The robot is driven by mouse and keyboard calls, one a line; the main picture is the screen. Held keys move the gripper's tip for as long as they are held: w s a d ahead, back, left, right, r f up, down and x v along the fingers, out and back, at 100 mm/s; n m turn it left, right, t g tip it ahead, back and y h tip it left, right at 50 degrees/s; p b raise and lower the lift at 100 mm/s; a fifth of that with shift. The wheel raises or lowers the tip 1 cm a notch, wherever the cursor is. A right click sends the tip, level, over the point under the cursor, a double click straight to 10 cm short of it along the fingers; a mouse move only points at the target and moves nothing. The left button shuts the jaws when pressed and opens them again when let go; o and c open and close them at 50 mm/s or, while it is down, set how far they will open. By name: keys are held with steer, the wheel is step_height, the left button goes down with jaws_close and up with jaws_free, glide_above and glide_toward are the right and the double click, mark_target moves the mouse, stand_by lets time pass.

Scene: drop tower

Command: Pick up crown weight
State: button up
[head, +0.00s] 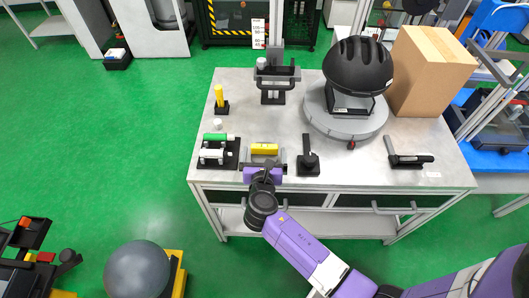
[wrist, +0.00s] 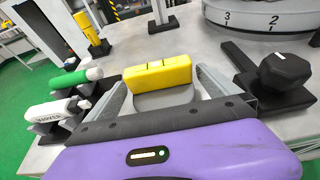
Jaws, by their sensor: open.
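A yellow block (head: 264,148), most likely the crown weight, lies near the table's front edge. My gripper (head: 264,160) is at the table's front edge, just in front of the block. In the wrist view my gripper (wrist: 161,80) is open, with one finger on each side of the block. I see no clear contact between fingers and block. My gripper hides the block's lower front.
Left of the block a black rack holds a green-and-white cylinder (head: 215,136) and a white one (head: 212,154). A black knobbed tool (head: 308,160) stands close on the right. A black dome (head: 357,66) on a round grey base and a cardboard box (head: 431,70) are behind.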

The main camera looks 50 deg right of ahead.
mark_target(265, 144)
steer(key=x, duration=0.4)
steer(key=shift+d+r, duration=0.15)
steer(key=shift+c, duration=0.4)
steer(key=c, duration=1.8)
steer(key=shift+w+r, duration=0.1)
steer(key=shift+r, duration=0.15)
